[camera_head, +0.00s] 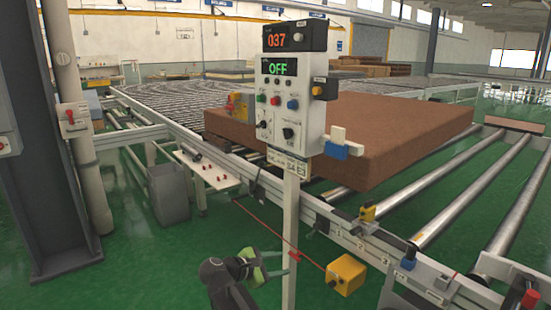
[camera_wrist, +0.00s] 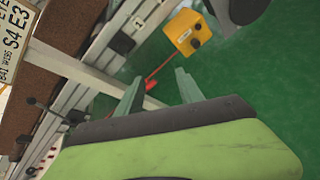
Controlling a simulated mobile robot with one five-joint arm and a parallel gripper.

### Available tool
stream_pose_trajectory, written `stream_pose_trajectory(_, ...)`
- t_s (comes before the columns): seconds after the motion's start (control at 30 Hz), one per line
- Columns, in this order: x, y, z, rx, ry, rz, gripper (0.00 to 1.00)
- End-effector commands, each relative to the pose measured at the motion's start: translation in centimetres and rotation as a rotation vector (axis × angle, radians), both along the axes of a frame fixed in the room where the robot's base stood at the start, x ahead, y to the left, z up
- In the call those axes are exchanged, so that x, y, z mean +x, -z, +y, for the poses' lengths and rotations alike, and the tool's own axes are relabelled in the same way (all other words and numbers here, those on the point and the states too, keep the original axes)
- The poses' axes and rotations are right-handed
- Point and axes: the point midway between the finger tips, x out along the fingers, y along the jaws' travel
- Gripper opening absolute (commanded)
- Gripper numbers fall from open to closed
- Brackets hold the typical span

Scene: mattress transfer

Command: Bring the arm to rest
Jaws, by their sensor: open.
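My gripper (camera_head: 280,262) is low at the bottom middle of the head view, close to the white post of the control panel (camera_head: 292,95). In the wrist view my gripper (camera_wrist: 159,76) shows its two grey fingers apart, with nothing held between them. Green floor and a red cord (camera_wrist: 158,70) show beyond the fingers. My arm is partly cut off by the bottom edge of the head view.
The panel shows "037" and "OFF". A brown mattress block (camera_head: 420,125) lies on the roller conveyor (camera_head: 480,200) behind it. A yellow box (camera_head: 346,273) with the cord stands right of my gripper; it also shows in the wrist view (camera_wrist: 188,33). A grey bin (camera_head: 168,194) stands left.

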Motion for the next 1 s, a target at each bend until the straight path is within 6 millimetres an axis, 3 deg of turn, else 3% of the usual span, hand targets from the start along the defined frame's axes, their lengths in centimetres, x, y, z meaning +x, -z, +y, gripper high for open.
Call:
stream_pose_trajectory(0.27,-1.1,2.8,-4.6,0.177,0.139,-0.016,0.44)
stream_pose_trajectory(0.47,-3.1,6.1,-8.9,0.394,0.329,-0.045,0.44)
stream_pose_trajectory(0.7,-7.7,10.9,-14.0,0.76,0.717,-0.112,0.44)
stream_pose_trajectory(1.0,-14.3,14.3,-17.0,1.223,1.388,-0.219,0.44)
